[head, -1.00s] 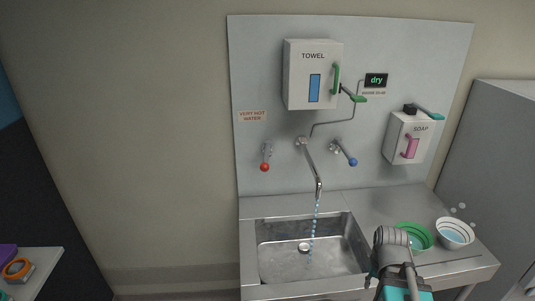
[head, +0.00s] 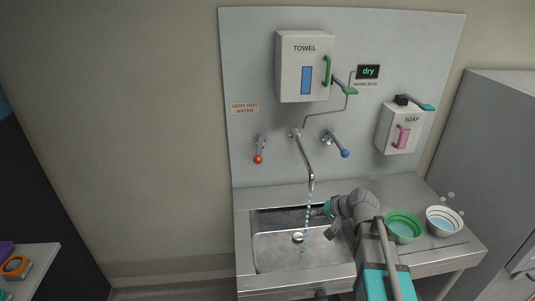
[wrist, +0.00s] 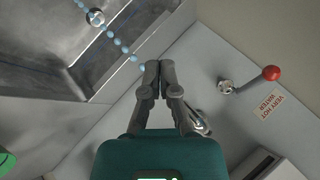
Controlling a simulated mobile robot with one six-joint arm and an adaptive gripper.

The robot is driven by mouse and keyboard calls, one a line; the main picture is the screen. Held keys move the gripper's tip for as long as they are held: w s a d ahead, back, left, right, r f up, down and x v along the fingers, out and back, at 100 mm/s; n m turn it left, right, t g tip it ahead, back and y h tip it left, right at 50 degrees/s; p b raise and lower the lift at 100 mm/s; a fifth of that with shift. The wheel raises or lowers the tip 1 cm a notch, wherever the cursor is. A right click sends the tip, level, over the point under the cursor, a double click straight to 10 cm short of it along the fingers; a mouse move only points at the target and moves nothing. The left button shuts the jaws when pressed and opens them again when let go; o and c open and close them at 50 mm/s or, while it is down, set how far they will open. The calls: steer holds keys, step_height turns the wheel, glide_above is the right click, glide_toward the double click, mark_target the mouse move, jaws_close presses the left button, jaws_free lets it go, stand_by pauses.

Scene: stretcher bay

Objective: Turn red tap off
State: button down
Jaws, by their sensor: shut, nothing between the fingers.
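The red tap (head: 258,159) has a red-ended lever hanging down on the backboard, left of the spout (head: 309,175). Its red knob also shows at the right of the wrist view (wrist: 271,73). The blue tap (head: 345,153) is right of the spout, its lever slanting down to the right. A stream of blue drops (head: 308,211) falls from the spout into the sink (head: 262,250). My gripper (wrist: 158,68) is shut and empty, with its fingertips together, clear of the red tap. In the head view my arm reaches over the sink's right side, below the taps.
A towel box (head: 305,73) and a soap box (head: 400,128) hang on the backboard. A green bowl (head: 391,236) and a white bowl (head: 444,230) stand on the right counter. A "VERY HOT WATER" label (head: 245,108) is above the red tap. Left of the sink is open floor.

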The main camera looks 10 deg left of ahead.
steer(key=w+a+r+m+t+y+p, duration=0.1)
steer(key=w+a+r+m+t+y, duration=0.3)
steer(key=w+a+r, duration=0.4)
steer(key=w+r+t+y, duration=0.1)
steer(key=w+r, duration=0.2)
steer(key=r, duration=0.1)
steer(key=shift+w+a+m, duration=0.15)
steer(key=shift+a+m, duration=0.05)
steer(key=shift+m, duration=0.2)
steer(key=b, duration=0.1)
glide_toward(260, 147)
steer(key=w+f, duration=0.1)
steer(key=w, duration=0.2)
steer(key=shift+s+a+f+b, duration=0.1)
steer(key=shift+s+a+f, duration=0.1)
steer(key=shift+a, duration=0.5)
steer(key=shift+s+a+f+b, duration=0.1)
steer(key=shift+a+f+b, duration=0.05)
steer(key=shift+a, duration=0.6)
steer(key=shift+s+a+f+b, duration=0.1)
steer(key=shift+s+a+f, duration=0.1)
steer(key=shift+a, duration=0.5)
steer(key=shift+d, duration=0.1)
